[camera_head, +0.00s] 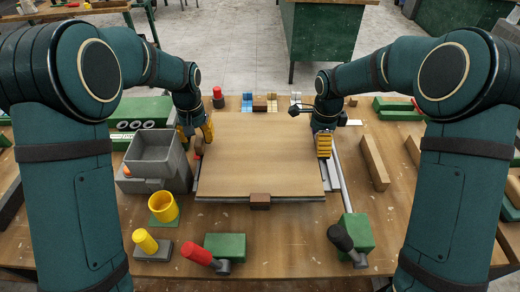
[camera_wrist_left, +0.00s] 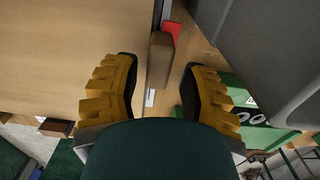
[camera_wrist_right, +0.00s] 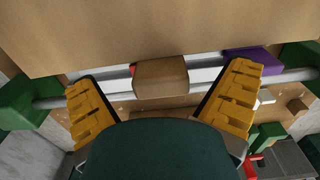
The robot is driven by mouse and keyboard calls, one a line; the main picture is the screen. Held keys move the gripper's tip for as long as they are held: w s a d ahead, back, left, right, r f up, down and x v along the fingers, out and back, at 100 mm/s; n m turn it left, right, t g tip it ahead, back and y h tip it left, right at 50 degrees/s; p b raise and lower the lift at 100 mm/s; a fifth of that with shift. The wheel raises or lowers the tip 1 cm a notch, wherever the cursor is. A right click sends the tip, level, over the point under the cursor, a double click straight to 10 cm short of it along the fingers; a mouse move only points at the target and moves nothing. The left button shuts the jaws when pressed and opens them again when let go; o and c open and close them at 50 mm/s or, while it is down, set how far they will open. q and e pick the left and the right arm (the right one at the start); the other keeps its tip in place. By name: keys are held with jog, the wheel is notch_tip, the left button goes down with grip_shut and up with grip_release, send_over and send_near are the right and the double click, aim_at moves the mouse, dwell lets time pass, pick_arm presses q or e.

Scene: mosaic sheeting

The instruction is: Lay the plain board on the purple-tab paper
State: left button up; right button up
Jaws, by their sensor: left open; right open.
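The plain board (camera_head: 262,160) is a large flat tan sheet in the middle of the bench, also seen in the left wrist view (camera_wrist_left: 70,55) and right wrist view (camera_wrist_right: 150,30). A purple tab (camera_wrist_right: 253,60) shows at its edge in the right wrist view; the paper's sheet is mostly hidden. My left gripper (camera_head: 200,130) is open at the board's left edge, its fingers on either side of a brown block (camera_wrist_left: 161,58). My right gripper (camera_head: 323,146) is open at the right edge, its fingers apart around another brown block (camera_wrist_right: 160,77). Neither grips its block.
Another brown block (camera_head: 260,201) sits at the board's front edge. A grey bin (camera_head: 155,155) and yellow cup (camera_head: 163,207) stand left. A red-handled tool (camera_head: 198,254) and a black-knobbed tool (camera_head: 341,238) lie in front. A metal rail (camera_head: 343,186) runs along the right.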

jog(key=shift+r, duration=0.1)
pick_arm(q)
notch_tip(320, 180, up, 9)
pick_arm(e)
notch_tip(320, 180, up, 12)
dwell(0.5)
pick_arm(q)
jog(key=shift+s, duration=0.15)
pick_arm(e)
jog(key=shift+s, duration=0.15)
